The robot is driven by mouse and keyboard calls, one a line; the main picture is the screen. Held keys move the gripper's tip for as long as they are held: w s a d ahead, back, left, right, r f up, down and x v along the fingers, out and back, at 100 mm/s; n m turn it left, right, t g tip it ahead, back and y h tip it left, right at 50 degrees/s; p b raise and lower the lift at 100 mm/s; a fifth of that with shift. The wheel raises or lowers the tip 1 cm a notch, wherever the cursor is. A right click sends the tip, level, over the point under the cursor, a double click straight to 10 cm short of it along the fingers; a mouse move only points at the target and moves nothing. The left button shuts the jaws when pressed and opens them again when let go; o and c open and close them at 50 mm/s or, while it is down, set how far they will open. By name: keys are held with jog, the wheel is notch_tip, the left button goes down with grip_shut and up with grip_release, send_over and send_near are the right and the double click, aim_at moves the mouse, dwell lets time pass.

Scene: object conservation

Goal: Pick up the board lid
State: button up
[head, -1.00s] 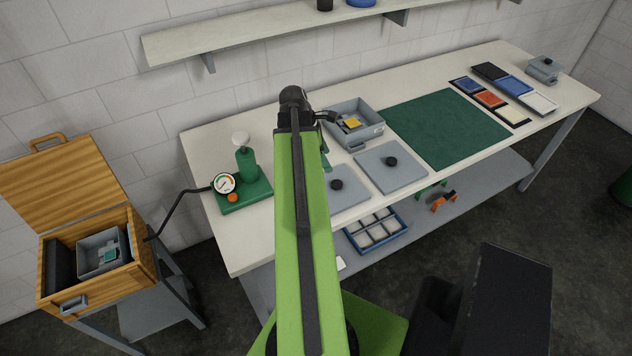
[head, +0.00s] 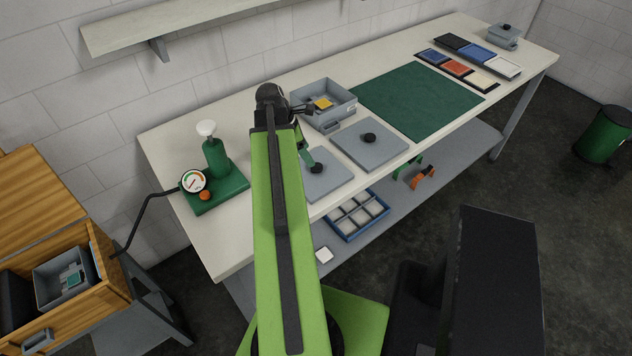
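Two flat grey square lids with round black knobs lie on the white bench. The right lid (head: 352,150) is in full view. The left lid (head: 332,184) is partly hidden behind my green arm. I cannot tell which is the board lid. My gripper (head: 309,163) points down at the left lid, its tip at or right beside that lid's black knob (head: 317,169). Its fingers are too small and hidden to tell whether they touch the knob or are open. An open grey box (head: 345,108) with a yellow piece inside stands behind the lids.
A green pump with a gauge (head: 216,160) stands left on the bench. A dark green mat (head: 425,100) and colour trays (head: 470,55) lie to the right. A wooden case (head: 108,262) holds another grey box. A blue-rimmed tray (head: 347,238) sits on the lower shelf.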

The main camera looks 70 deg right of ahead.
aim_at(316, 166)
jog(key=b+x, duration=0.5)
jog(key=x, duration=0.2)
jog(key=shift+s+f+b, duration=0.2)
jog(key=shift+f+b, duration=0.15)
jog(key=shift+r, duration=0.2)
grip_shut()
jog(key=shift+r+p, duration=0.15)
jog(key=shift+p, duration=0.2)
